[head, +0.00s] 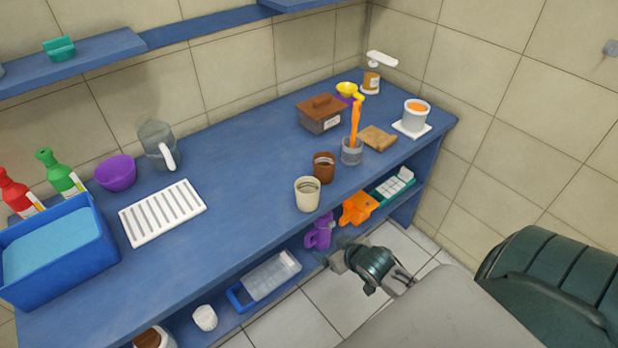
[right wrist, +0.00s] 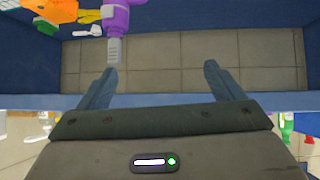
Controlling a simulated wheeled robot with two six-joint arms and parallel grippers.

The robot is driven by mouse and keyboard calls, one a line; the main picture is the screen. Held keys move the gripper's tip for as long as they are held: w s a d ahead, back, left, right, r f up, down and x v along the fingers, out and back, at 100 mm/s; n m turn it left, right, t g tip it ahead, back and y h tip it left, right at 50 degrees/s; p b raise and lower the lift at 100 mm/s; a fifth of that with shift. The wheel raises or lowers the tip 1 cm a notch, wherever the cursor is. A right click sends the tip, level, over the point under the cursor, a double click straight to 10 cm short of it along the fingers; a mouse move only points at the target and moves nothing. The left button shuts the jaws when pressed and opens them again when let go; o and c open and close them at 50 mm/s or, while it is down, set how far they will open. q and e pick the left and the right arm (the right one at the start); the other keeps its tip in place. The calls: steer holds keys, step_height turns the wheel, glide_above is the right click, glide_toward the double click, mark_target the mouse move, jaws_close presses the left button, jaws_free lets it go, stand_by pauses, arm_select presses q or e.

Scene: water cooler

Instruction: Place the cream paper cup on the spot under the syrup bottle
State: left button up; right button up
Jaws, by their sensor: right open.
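The cream paper cup (head: 307,194) stands upright near the front edge of the blue counter, beside a brown cup (head: 324,167). An amber bottle with a white pump top (head: 371,81), which looks like the syrup bottle, stands at the back right corner. I cannot make out a marked spot under its spout. My right gripper (head: 333,258) is below the counter's front edge, apart from the cream cup. In the right wrist view its two fingers (right wrist: 160,80) are spread and empty. The cream cup is not seen there. My left gripper is not in view.
A white cup on a white pad (head: 412,129) is at right. The lower shelf holds a purple object (head: 319,233) near my right gripper. The counter's middle is clear.

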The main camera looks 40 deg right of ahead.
steer(key=w+d+r+t+y+p, duration=0.1)
steer(key=w+r+t+p, duration=0.15)
steer(key=r, duration=0.45)
steer(key=w+d+r+t+p, duration=0.1)
steer(key=w+r+p, duration=0.15)
steer(key=r, duration=0.45)
glide_toward(301, 184)
steer(key=w, duration=0.3)
steer(key=shift+d+f, duration=0.3)
steer(key=shift+f, duration=0.1)
steer(key=x, duration=0.1)
steer(key=p+x, duration=0.1)
steer(key=x, duration=0.2)
steer(key=shift+w+a+f, duration=0.1)
steer(key=shift+w+a, duration=0.05)
steer(key=shift+a, duration=0.2)
steer(key=shift+w+f, duration=0.35)
steer(key=shift+w, duration=0.15)
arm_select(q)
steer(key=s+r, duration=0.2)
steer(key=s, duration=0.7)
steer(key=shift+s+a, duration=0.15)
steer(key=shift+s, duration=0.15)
arm_select(e)
steer(key=c, duration=1.1)
steer(key=shift+r, duration=0.1)
